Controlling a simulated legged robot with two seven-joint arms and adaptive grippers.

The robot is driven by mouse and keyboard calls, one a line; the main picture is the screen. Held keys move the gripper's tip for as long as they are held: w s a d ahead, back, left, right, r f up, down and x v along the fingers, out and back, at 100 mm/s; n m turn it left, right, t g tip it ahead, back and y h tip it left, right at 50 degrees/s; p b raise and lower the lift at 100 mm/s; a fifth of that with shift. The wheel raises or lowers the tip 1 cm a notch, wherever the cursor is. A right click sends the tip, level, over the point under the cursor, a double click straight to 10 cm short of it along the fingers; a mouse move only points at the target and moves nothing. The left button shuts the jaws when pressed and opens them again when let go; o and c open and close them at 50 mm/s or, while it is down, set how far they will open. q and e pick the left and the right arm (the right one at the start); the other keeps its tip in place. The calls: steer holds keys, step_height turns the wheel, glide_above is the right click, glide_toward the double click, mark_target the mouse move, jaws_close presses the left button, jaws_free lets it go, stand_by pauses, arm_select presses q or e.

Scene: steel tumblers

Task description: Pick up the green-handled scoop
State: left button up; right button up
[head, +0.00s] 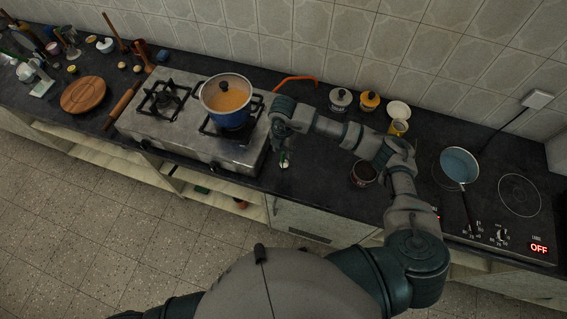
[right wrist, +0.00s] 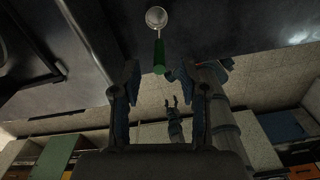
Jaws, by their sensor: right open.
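The scoop has a green handle (right wrist: 159,57) and a pale round bowl (right wrist: 156,18), and it lies on the dark counter in the right wrist view. In the head view only a small green and pale part of it (head: 284,161) shows, just below my right gripper (head: 281,145). In the right wrist view my right gripper (right wrist: 160,74) is open. The handle end lies in line with the gap between its fingertips, with no finger closed on it. A small grey two-pronged shape (right wrist: 175,108), possibly my left gripper, shows far below. It is too small to judge.
A steel stove (head: 190,140) with a blue pot (head: 229,104) of orange food stands left of my gripper. A dark red-brown jar (head: 363,173) and a blue pan (head: 460,165) on a hob are right. The counter's front edge is close by.

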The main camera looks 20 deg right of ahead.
mark_target(282, 159)
step_height(282, 159, down, 7)
steer(key=shift+a+f+p, duration=0.1)
steer(key=shift+f+p, duration=0.1)
steer(key=shift+p, duration=0.45)
jaws_close()
